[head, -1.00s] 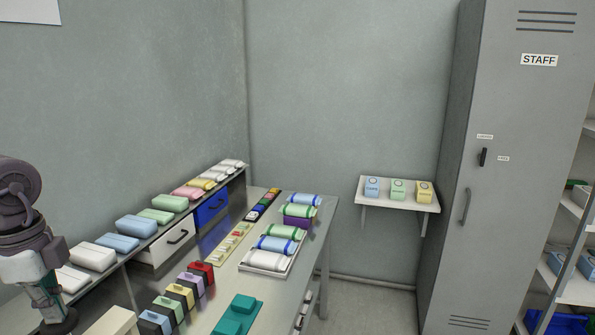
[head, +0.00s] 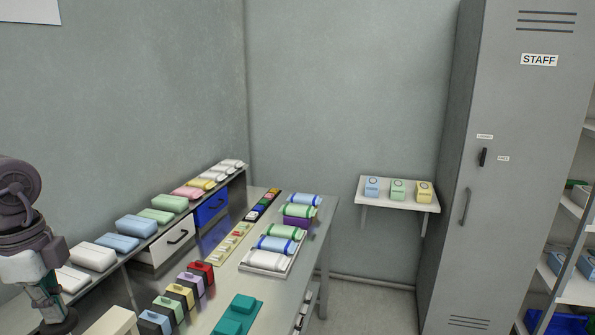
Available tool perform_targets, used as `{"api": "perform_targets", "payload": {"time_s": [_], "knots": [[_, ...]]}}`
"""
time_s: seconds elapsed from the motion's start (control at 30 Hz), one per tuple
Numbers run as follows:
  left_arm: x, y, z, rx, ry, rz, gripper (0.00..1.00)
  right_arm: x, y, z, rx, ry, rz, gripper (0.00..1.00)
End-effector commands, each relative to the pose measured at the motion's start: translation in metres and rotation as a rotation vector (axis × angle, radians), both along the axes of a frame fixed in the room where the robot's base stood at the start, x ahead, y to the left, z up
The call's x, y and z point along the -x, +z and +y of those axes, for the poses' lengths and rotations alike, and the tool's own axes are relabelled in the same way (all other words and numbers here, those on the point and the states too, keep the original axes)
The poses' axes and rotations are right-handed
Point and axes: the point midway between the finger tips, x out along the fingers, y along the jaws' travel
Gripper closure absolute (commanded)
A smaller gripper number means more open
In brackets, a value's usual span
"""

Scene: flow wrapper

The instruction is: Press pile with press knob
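My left gripper (head: 46,300) points down at the lower left edge. Its fingertips are small and close to a dark round piece (head: 60,322). I cannot tell whether the fingers hold this piece or whether it is the press knob. No pile under a press can be made out; the area below the gripper is cut off by the frame. My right gripper is not in view.
Wrapped packs, including a blue one (head: 137,227), line a raised shelf above a white drawer (head: 167,248). Coloured blocks, a teal block (head: 238,312) and a tray of rolls (head: 267,261) occupy the bench. A wall shelf (head: 397,205) and grey locker (head: 486,150) stand beyond.

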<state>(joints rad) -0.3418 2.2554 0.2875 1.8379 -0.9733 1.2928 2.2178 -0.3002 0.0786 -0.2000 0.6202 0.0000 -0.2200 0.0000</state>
Motion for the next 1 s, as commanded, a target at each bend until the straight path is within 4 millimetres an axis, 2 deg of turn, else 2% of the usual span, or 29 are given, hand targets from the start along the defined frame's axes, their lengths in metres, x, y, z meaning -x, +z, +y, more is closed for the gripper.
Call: {"api": "perform_targets", "payload": {"time_s": [0.03,0.17,1.0], "knots": [[0.005,-0.009,-0.001,0.006,0.0,0.024,1.0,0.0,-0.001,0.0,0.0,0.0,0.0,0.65],[0.005,-0.007,-0.001,0.006,0.0,0.023,1.0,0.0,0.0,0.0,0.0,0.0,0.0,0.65],[0.002,0.084,-0.001,-0.001,-0.001,0.008,1.0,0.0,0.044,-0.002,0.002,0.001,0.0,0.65]]}}
